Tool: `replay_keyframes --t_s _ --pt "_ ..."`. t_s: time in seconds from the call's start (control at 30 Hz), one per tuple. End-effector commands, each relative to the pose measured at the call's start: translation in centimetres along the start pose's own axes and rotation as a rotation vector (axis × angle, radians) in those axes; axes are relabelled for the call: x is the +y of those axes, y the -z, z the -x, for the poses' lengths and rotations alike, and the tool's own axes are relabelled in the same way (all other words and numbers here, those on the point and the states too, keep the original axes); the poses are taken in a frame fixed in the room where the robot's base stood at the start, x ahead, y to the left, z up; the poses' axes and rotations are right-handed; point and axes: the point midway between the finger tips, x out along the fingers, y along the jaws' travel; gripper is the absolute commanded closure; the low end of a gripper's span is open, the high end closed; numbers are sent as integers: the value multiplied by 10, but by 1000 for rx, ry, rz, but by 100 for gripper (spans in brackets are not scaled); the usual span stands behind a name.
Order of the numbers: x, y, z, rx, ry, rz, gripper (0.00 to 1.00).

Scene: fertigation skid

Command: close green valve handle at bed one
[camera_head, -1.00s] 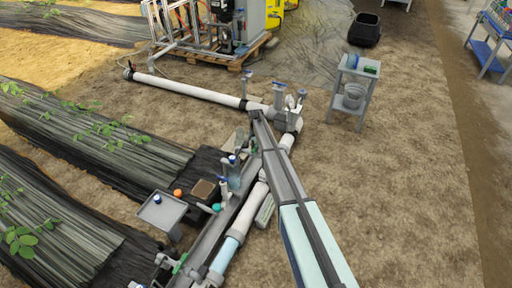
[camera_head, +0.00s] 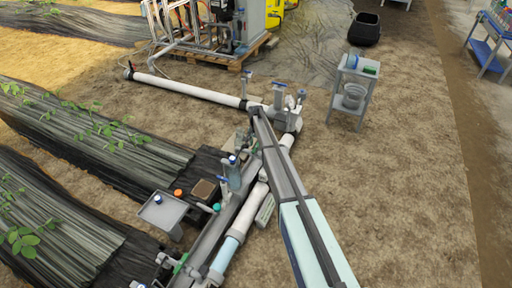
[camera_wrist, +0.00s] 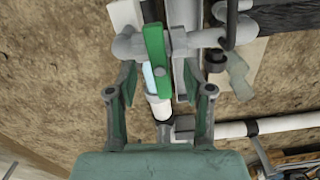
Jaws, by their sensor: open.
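The green valve handle (camera_wrist: 155,58) is in the upper middle of the wrist view, a long flat bar lying roughly in line with the pipe (camera_wrist: 159,108) below it. My gripper (camera_wrist: 158,78) is open, one finger on each side of the handle's near part. Gaps show on both sides, and I see no contact. Grey valve fittings (camera_wrist: 126,46) flank the handle. In the head view my arm reaches over the pipe run, and the gripper cannot be made out clearly there.
A grey rail (camera_wrist: 184,20) runs close beside the handle. In the head view, blue-handled valves (camera_head: 280,86) stand near the pipe corner. A small grey side table (camera_head: 163,212) stands left of the pipe, and a grey cart (camera_head: 352,92) stands right on open soil.

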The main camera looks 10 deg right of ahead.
Motion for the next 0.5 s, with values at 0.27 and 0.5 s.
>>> replay_keyframes --t_s 0.27,0.5 --pt "0 0 43 0 0 0 49" --pt "0 0 71 0 0 0 49"
